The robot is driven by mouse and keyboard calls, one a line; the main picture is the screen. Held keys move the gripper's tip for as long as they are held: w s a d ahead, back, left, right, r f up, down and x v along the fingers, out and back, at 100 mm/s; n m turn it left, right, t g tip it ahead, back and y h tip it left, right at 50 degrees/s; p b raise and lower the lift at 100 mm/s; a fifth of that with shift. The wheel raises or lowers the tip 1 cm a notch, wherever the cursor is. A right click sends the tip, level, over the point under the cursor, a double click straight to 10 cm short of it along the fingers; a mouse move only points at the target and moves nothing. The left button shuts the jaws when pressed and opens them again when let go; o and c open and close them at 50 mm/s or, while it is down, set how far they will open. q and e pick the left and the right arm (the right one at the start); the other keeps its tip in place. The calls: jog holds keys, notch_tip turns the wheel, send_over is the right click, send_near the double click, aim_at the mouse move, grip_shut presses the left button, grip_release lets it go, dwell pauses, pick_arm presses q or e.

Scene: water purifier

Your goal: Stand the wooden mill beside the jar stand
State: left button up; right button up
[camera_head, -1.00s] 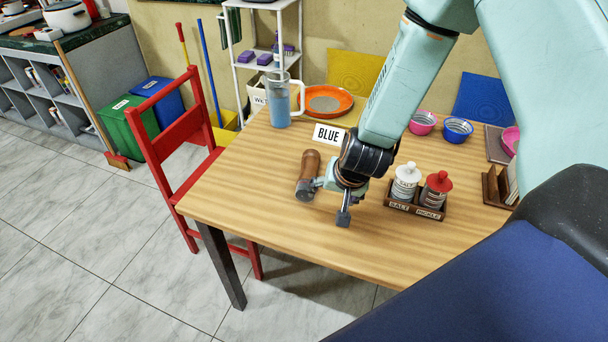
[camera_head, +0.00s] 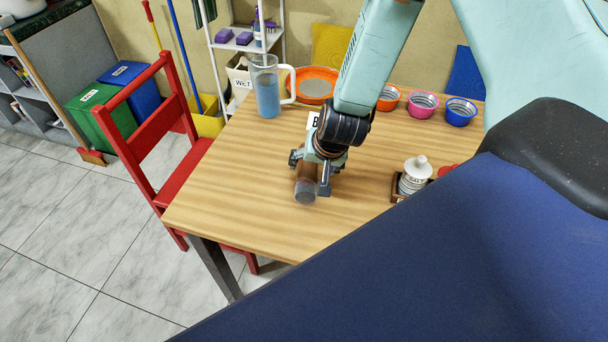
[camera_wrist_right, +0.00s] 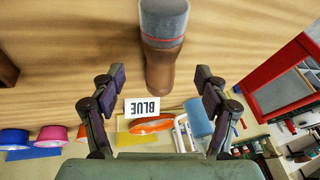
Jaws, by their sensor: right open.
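The wooden mill (camera_head: 306,186) has a brown body and a grey end with a thin red ring. It lies on its side on the table, partly covered by my right gripper (camera_head: 311,174). In the right wrist view the mill (camera_wrist_right: 160,62) lies ahead of and between the open fingers of that gripper (camera_wrist_right: 160,90), with gaps on both sides. The jar stand (camera_head: 396,190) is to the right, holding a white jar (camera_head: 414,177) and a red-lidded one (camera_head: 447,170) mostly hidden by my blue body. My left gripper is not in view.
The wooden table (camera_head: 230,190) is clear left of the mill and between mill and jar stand. A jug of blue liquid (camera_head: 266,92), an orange plate (camera_head: 313,84) and several small bowls stand at the back. A red chair (camera_head: 165,120) is at the left edge.

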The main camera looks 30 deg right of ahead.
aim_at(309, 172)
jog(key=b+x, duration=0.2)
jog(key=x, duration=0.3)
jog(key=shift+s+f, duration=0.1)
jog(key=shift+f, duration=0.05)
jog(key=shift+w+a+f, duration=0.15)
jog(key=shift+w+f, duration=0.1)
jog(key=shift+w, duration=0.2)
jog(key=shift+s+r, duration=0.15)
jog(key=shift+s, duration=0.1)
jog(key=c, duration=0.3)
jog(key=shift+w, duration=0.2)
jog(key=c, duration=0.6)
jog(key=shift+s, duration=0.1)
jog(key=c, duration=0.5)
